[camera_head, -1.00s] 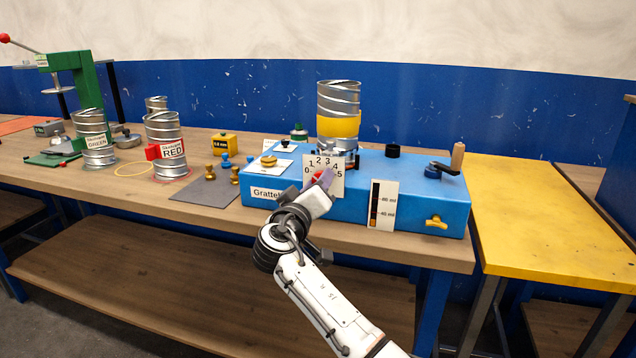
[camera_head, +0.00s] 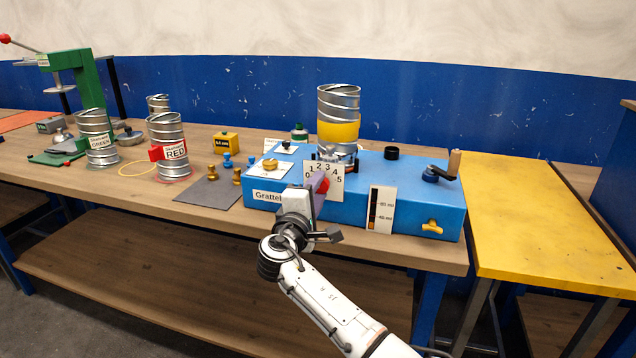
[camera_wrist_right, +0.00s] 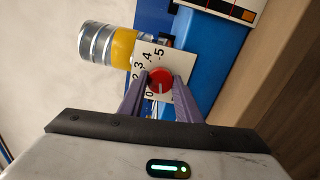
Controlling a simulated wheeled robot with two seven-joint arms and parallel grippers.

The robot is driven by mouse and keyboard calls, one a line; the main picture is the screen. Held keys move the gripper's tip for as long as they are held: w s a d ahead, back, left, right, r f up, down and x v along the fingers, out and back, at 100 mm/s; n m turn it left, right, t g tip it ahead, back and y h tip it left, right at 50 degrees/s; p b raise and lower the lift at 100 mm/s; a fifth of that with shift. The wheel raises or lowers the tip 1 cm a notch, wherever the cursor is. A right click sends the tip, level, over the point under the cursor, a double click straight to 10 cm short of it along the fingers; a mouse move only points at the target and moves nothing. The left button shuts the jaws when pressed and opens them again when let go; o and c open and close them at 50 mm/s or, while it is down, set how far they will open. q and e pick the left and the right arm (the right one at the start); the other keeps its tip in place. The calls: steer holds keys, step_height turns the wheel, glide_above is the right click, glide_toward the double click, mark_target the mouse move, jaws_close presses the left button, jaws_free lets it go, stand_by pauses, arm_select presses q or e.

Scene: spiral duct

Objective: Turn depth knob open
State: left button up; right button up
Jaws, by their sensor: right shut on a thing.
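The depth knob is the red round knob (camera_head: 323,186) on a white dial plate (camera_head: 336,178) numbered 0 to 5, on the front of the blue machine (camera_head: 350,208). My right gripper (camera_head: 318,185) is at the knob. In the right wrist view, its two purple fingers lie on either side of the red knob (camera_wrist_right: 160,81), shut on it. A pale pointer line shows on the knob's face near the low end of the scale; its exact reading is unclear. My left gripper is not in view.
A spiral duct with a yellow band (camera_head: 338,131) stands on the machine. A gauge card (camera_head: 381,209), a yellow knob (camera_head: 432,226) and a crank (camera_head: 445,168) are to the right. Brass pieces (camera_head: 237,176) and a RED-labelled duct (camera_head: 167,148) stand to the left.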

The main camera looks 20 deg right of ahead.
steer(key=n+p, duration=0.3)
steer(key=n, duration=0.8)
steer(key=shift+f, duration=0.1)
steer(key=n, duration=0.4)
steer(key=shift+n, duration=0.4)
steer(key=shift+f, duration=0.1)
steer(key=o, duration=1.1)
steer(key=shift+c, duration=0.2)
steer(key=shift+s, duration=0.1)
steer(key=v, duration=1)
steer(key=shift+b, duration=0.3)
